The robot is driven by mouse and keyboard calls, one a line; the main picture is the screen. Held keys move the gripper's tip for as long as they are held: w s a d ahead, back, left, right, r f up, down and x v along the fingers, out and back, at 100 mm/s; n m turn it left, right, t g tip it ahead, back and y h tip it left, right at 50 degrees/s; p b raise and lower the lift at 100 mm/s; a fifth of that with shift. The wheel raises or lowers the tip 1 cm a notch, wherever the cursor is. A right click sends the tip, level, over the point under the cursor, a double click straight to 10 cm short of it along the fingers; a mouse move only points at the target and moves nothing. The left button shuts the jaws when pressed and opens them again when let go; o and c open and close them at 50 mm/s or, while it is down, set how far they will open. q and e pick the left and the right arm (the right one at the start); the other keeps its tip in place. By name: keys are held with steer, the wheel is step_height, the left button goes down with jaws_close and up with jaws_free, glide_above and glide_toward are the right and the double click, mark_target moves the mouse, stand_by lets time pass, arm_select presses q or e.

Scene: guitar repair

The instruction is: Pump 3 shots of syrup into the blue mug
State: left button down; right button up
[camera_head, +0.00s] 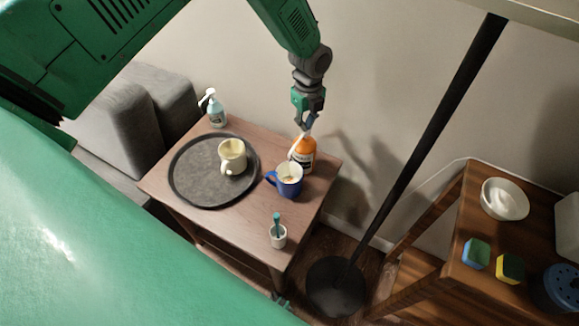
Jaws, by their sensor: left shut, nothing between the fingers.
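The blue mug (290,182) stands upright near the right edge of the small wooden table, with its handle to the left and something pale inside. An orange bottle (302,158) with a white pump top stands just behind it. My left gripper (307,122) points down from above at the pump top of the orange bottle. Its fingers are shut with nothing between them. I cannot tell whether they touch the pump. The pump's spout is partly hidden by the gripper. My right gripper is not in view.
A black round tray (190,190) holds a cream mug (232,156). A clear pump bottle (215,108) stands behind it. A white cup with a teal item (278,236) is near the table's front. A dark pole (415,160) rises to the right, before a wooden shelf with a bowl (505,198).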

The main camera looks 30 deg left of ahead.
arm_select(q)
steer(key=shift+f, duration=0.1)
steer(key=shift+r+p, duration=1.4)
steer(key=shift+r, duration=0.5)
steer(key=shift+f, duration=0.15)
steer(key=shift+f+b, duration=1.3)
steer(key=shift+f, duration=0.55)
steer(key=shift+r, duration=0.1)
steer(key=shift+r+p, duration=1.35)
steer(key=shift+r, duration=0.5)
steer(key=shift+r, duration=0.15)
step_height(320, 180, up, 6)
steer(key=p, duration=0.4)
